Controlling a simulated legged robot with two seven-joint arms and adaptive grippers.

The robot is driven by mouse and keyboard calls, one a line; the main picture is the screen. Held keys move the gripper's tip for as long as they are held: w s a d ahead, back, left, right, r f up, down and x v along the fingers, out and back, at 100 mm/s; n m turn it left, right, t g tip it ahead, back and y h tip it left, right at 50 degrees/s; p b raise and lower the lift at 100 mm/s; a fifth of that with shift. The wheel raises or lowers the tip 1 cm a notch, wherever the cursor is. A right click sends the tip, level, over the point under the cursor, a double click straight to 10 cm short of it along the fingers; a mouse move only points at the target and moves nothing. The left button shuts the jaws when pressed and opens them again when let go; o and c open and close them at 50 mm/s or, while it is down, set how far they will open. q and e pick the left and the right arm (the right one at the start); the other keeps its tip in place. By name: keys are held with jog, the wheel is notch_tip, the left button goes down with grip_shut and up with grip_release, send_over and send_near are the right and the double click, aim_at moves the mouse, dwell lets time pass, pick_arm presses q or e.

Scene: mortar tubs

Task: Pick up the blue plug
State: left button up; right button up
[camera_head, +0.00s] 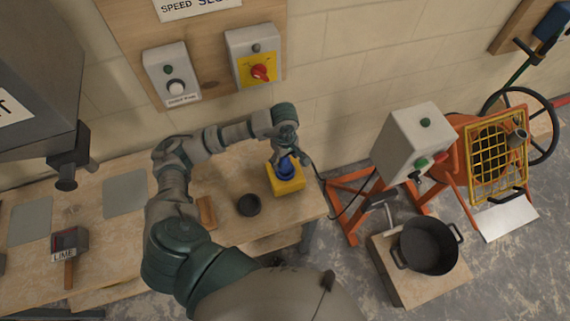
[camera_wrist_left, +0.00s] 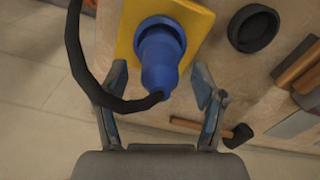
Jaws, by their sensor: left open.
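The blue plug (camera_wrist_left: 160,62) stands in a yellow socket box (camera_wrist_left: 202,18) on the workbench, with a black cable leaving its near end. In the head view the plug (camera_head: 286,169) shows on top of the yellow box (camera_head: 287,188), partly hidden by my gripper. My left gripper (camera_wrist_left: 160,88) is open, with its fingers on either side of the plug's near end in the wrist view. Whether the fingers touch it I cannot tell. In the head view the left gripper (camera_head: 290,155) is just above the plug. My right gripper is not in view.
A black round cup (camera_head: 249,205) and a wooden block (camera_head: 207,212) lie on the bench (camera_head: 228,185) left of the box. A grey control box (camera_head: 412,142) on an orange frame and a black pot (camera_head: 428,246) stand to the right. The wall holds a red-knob switch (camera_head: 262,72).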

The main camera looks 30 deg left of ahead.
pick_arm(q)
notch_tip(320, 180, down, 2)
jog(key=shift+w+a, duration=0.1)
jog(key=shift+a, duration=0.05)
jog(key=shift+r, duration=0.1)
jog(key=c, duration=1.3)
jog(key=shift+r, duration=0.1)
